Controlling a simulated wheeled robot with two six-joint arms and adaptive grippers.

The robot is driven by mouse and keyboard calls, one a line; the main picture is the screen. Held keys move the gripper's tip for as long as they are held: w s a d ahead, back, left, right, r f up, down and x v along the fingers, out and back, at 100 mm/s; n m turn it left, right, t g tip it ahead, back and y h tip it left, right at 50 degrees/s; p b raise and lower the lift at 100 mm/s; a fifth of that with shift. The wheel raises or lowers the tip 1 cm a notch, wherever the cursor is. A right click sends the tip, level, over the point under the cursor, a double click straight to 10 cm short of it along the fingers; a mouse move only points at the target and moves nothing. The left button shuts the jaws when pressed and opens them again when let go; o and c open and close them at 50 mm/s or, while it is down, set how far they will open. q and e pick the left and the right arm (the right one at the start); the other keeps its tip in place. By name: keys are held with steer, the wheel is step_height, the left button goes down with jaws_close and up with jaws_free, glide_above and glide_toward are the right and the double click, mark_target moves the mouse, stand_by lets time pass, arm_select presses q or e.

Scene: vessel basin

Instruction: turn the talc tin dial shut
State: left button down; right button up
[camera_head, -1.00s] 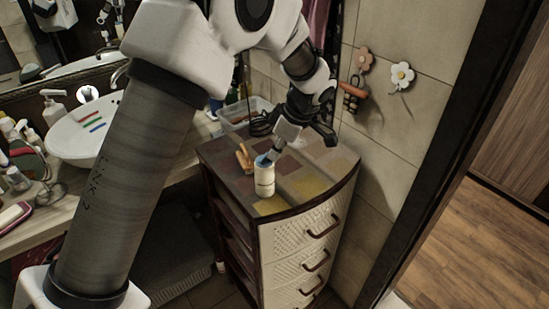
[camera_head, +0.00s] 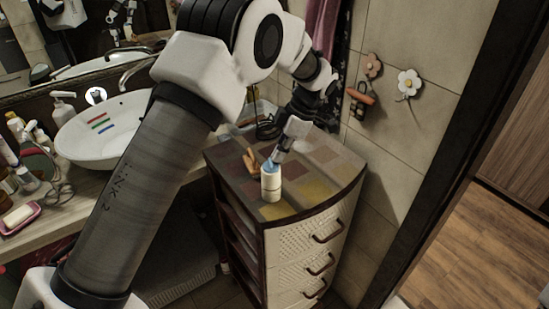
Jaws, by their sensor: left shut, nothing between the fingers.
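The talc tin (camera_head: 271,186) is a white cylinder with a blue top. It stands upright on the tiled top of the drawer cabinet (camera_head: 306,196), near its front left. The blue dial (camera_head: 269,166) is on top of the tin. My left gripper (camera_head: 274,159) reaches down from behind and above, its shut fingertips at the blue dial. They appear to touch it or hover just over it; I cannot tell which. Nothing is held between the fingers. My right gripper is out of view.
An orange-tan object (camera_head: 250,161) stands close to the left of the tin. A clear plastic box (camera_head: 243,121) is at the cabinet's back. A white basin (camera_head: 104,128) with coloured sticks is at left. Flower hooks (camera_head: 408,83) are on the wall. The cabinet top's right side is clear.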

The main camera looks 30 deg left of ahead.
arm_select(q)
steer(key=shift+w+a, duration=0.1)
steer(key=shift+a, duration=0.4)
stand_by(0.4)
stand_by(0.3)
